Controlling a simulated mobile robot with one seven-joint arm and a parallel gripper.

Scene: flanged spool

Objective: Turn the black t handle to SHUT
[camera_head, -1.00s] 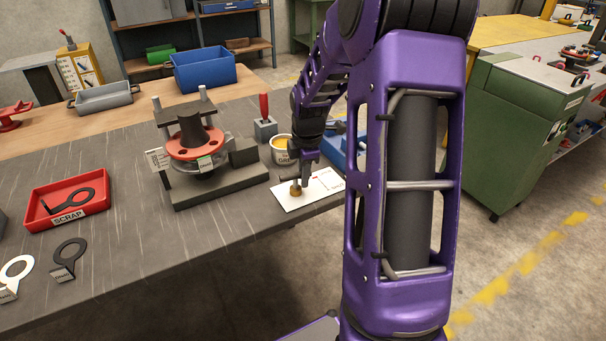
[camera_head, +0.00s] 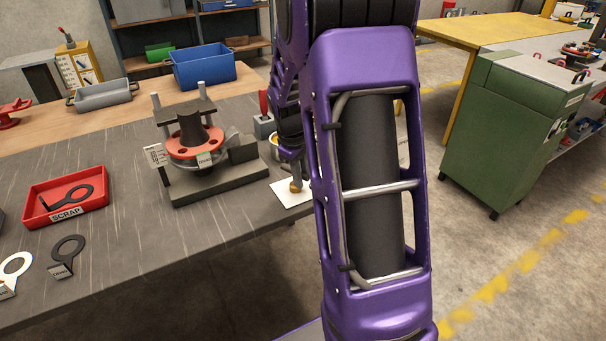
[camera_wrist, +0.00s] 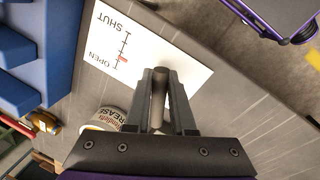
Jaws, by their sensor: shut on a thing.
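The black T handle (camera_wrist: 159,86) shows in the wrist view as a dark bar between my two fingers, with my gripper (camera_wrist: 160,78) shut on it. Its brass-coloured base (camera_head: 296,188) shows in the head view on a white plate (camera_head: 284,197), under my gripper (camera_head: 297,172). In the wrist view the white plate (camera_wrist: 185,66) carries the words OPEN and SHUT along a scale with tick marks. A red mark (camera_wrist: 122,59) sits on the scale near OPEN. The handle's lower part and its exact direction are hidden by my fingers.
A spool fixture (camera_head: 205,180) with a red flange stands left of the plate. A grease tin (camera_wrist: 108,118) and blue bin (camera_wrist: 22,70) are close by in the wrist view. A red scrap tray (camera_head: 70,212) lies far left. The bench's front edge is near the plate.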

